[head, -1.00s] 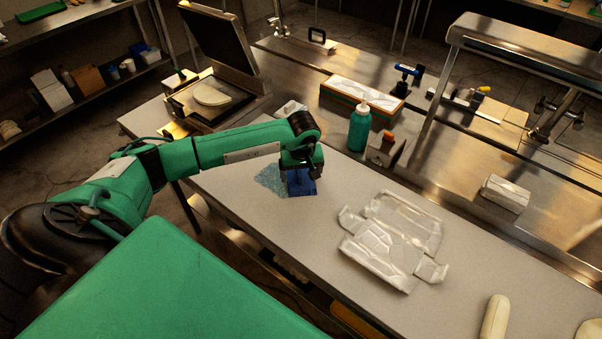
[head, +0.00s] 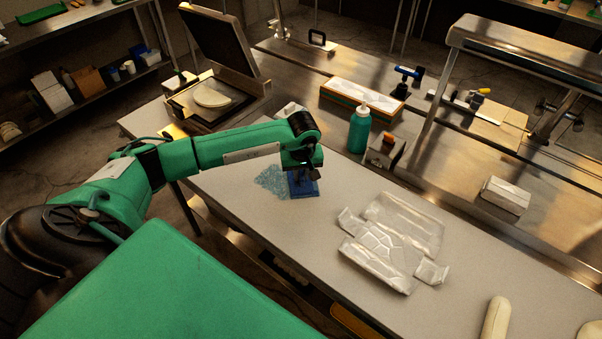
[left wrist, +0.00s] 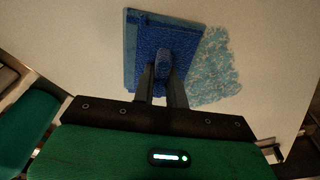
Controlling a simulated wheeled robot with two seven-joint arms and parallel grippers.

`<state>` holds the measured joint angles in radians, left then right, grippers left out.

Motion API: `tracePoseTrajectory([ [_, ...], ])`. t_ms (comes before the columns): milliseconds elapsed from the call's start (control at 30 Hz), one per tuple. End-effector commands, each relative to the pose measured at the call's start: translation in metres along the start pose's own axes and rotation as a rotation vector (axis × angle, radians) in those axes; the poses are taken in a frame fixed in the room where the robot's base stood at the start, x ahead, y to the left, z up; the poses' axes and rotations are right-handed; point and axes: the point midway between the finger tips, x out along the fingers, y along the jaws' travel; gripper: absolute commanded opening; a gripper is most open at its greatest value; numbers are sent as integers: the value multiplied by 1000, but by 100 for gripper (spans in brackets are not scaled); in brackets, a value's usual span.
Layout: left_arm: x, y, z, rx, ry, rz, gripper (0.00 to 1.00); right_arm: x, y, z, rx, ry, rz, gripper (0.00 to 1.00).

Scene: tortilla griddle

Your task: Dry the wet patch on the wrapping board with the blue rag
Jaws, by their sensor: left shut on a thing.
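The blue rag (head: 303,190) lies flat on the pale wrapping board (head: 235,191), and it fills the upper middle of the left wrist view (left wrist: 150,38). My left gripper (head: 303,174) is shut on a raised fold of the rag; its fingers show in the left wrist view (left wrist: 163,82). The speckled light-blue wet patch (head: 271,180) is just left of the rag in the head view. In the left wrist view the patch (left wrist: 216,68) lies right beside the rag's right edge. My right gripper is not in view.
A crumpled translucent wrap (head: 398,240) lies on the board to the right. A teal bottle (head: 359,132) and a small metal holder (head: 387,149) stand behind the rag. An open press (head: 217,92) stands at the back left. The board's front left is clear.

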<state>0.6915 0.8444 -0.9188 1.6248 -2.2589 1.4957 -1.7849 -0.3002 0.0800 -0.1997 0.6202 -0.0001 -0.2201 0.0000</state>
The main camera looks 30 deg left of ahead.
Motion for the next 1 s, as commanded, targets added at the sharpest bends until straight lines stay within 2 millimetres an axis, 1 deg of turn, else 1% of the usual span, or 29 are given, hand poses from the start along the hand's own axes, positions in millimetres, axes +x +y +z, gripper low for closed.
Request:
tracePoseTrajectory([
  [267, 1, -2, -1, 0, 0, -1, 0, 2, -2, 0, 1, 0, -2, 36],
  [367, 3, -7, -6, -1, 0, -2, 0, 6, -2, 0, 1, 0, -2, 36],
  [700, 9, -32, -31, -3, 1, -3, 0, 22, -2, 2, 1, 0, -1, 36],
  [833, 8, -36, -35, 0, -1, -2, 0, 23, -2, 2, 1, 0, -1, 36],
  [1000, 8, -36, -35, 0, -1, -3, 0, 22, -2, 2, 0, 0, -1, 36],
])
